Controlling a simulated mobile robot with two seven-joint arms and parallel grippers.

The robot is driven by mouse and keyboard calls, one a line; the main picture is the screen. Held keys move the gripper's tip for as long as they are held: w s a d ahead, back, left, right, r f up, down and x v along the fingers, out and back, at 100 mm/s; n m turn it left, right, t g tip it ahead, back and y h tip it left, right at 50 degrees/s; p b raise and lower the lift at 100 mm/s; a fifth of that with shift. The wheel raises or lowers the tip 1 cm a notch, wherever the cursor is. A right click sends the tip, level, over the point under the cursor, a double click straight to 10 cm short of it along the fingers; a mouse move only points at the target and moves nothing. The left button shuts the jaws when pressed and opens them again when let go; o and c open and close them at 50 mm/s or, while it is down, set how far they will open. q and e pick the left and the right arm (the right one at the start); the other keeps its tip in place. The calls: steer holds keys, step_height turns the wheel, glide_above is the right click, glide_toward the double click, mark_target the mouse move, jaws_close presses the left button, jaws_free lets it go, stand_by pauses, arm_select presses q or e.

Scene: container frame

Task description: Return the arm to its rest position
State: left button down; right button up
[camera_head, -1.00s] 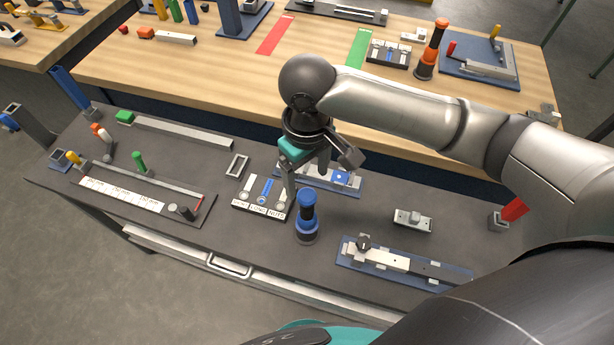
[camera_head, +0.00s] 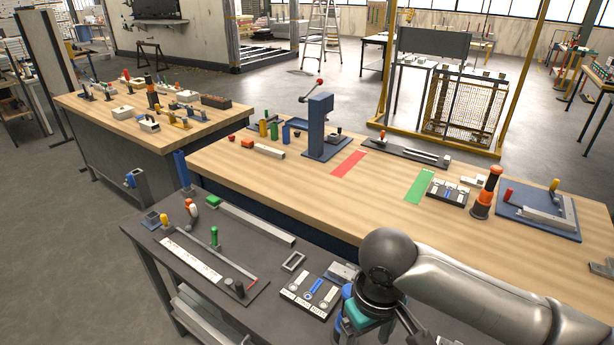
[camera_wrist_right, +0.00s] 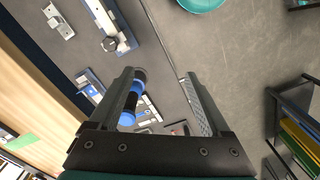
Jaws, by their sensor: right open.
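My right arm enters the head view from the lower right. Its gripper (camera_head: 372,328) is low over the dark workbench (camera_head: 262,238), its fingers partly cut off by the lower edge. In the right wrist view, the gripper (camera_wrist_right: 157,75) has its two fingers spread wide with nothing between the tips. A blue and black cylinder (camera_wrist_right: 130,108) stands on the bench behind the left finger, partly covered by it. I cannot tell whether they touch. My left arm and gripper are not in view.
A labelled block (camera_head: 310,292) and a rail fixture (camera_head: 205,262) lie on the dark bench beside the arm. Beyond is a wooden table (camera_head: 375,195) with a blue press (camera_head: 320,125) and an orange and black cylinder (camera_head: 487,192). Space above the wooden table's middle looks clear.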

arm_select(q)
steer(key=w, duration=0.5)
arm_select(e)
steer(key=s+a+f+t+y, duration=0.2)
steer(key=s+a+y, duration=0.2)
steer(key=a, duration=0.3)
steer(key=s+d+f+m+t+h, duration=0.1)
steer(key=s+d+f+h, duration=0.1)
steer(key=s+d, duration=0.35)
steer(key=s+d+f+m+t+h, duration=0.1)
steer(key=s+d+m+h, duration=0.15)
steer(key=d, duration=0.55)
step_height(320, 180, down, 32)
steer(key=s+g+b, duration=0.2)
steer(key=b, duration=0.8)
arm_select(q)
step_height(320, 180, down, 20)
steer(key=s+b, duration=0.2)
steer(key=b, duration=0.8)
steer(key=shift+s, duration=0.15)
arm_select(e)
steer(key=s+d+f, duration=0.1)
steer(key=s+f, duration=0.6)
steer(key=f, duration=0.5)
steer(key=s+d+f+n+g, duration=0.1)
steer(key=s+f, duration=0.7)
steer(key=f, duration=0.4)
steer(key=shift+s+d, duration=0.2)
steer(key=shift+d, duration=0.05)
